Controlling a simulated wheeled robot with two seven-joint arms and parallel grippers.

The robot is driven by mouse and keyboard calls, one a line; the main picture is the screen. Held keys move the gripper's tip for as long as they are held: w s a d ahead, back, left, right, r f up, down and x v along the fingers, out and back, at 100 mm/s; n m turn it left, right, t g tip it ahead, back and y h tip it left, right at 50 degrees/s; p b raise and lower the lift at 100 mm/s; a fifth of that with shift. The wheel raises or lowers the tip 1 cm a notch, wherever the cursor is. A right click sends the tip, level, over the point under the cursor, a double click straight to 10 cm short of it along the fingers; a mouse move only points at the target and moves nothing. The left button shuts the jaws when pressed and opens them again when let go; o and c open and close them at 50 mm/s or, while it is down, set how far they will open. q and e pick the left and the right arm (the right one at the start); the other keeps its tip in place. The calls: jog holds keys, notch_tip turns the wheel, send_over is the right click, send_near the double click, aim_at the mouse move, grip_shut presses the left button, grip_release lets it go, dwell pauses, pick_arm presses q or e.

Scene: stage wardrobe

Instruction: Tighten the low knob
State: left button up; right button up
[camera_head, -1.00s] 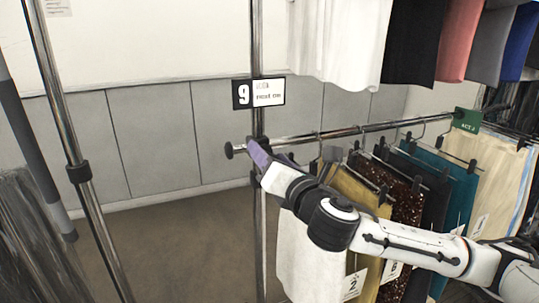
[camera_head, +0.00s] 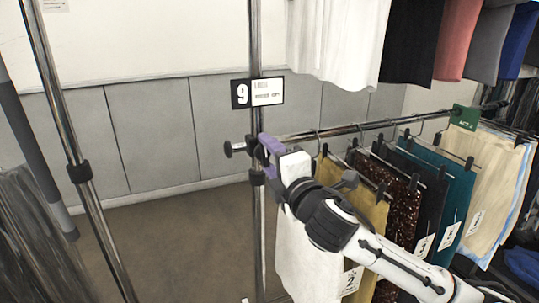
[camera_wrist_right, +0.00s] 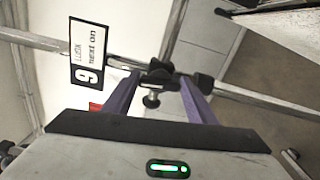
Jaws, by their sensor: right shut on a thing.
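A chrome upright (camera_head: 254,60) carries a black clamp (camera_head: 257,150) below the number 9 sign; a dark knob (camera_head: 231,149) sticks out to its left. My right gripper (camera_head: 264,152) has its purple fingers at this clamp, where the clothes rail meets the upright. In the right wrist view, the two fingers of the gripper (camera_wrist_right: 158,105) stand on either side of a small dark knob on a metal stem (camera_wrist_right: 151,100). My right gripper is shut on the low knob, though the exact contact is partly hidden. My left gripper is not in view.
Several garments hang on the rail (camera_head: 345,129), including a mustard one (camera_head: 352,183) close to my right arm. A white cloth (camera_head: 303,250) hangs below the gripper. Another upright (camera_head: 62,108) stands at left. The floor (camera_head: 180,245) between the uprights is clear.

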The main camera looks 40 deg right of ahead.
jog(key=shift+f+m, duration=0.15)
jog(key=shift+m, duration=0.55)
jog(key=o, duration=1.1)
jog(key=shift+c, duration=0.2)
jog(key=v, duration=0.4)
jog(key=shift+s+a, duration=0.1)
jog(key=shift+s, duration=0.2)
jog(key=p, duration=0.6)
send_near(268, 157)
jog(key=s, duration=0.1)
jog(key=shift+s, duration=0.15)
